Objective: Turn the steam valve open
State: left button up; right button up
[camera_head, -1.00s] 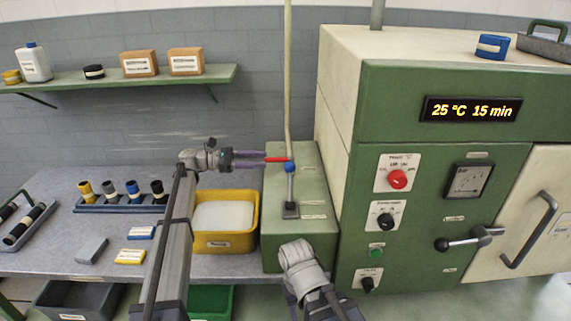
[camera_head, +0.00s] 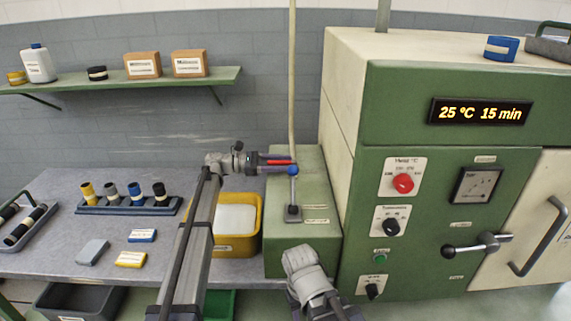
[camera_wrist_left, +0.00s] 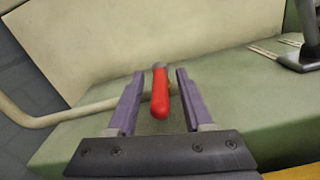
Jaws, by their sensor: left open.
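The steam valve's red lever handle (camera_head: 281,161) sits on the pale pipe above the green box, left of the big green machine. In the left wrist view the red handle (camera_wrist_left: 160,95) points toward the camera, between my left gripper's purple fingers (camera_wrist_left: 158,90). The fingers are open, with a gap on each side of the handle. In the head view my left gripper (camera_head: 278,163) reaches in from the left, its fingers overlapping the handle. My right arm shows at the bottom centre; its fingers are not visible.
A blue-knobbed lever (camera_head: 293,190) stands on the green box (camera_head: 315,240), close by the left fingers. A yellow bin (camera_head: 235,244) stands left of the box. The machine (camera_head: 350,100) rises at right. A shelf (camera_head: 130,83) hangs at back left.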

pick_arm(q)
jog(key=shift+d, duration=0.5)
grip_shut()
dwell(1.1)
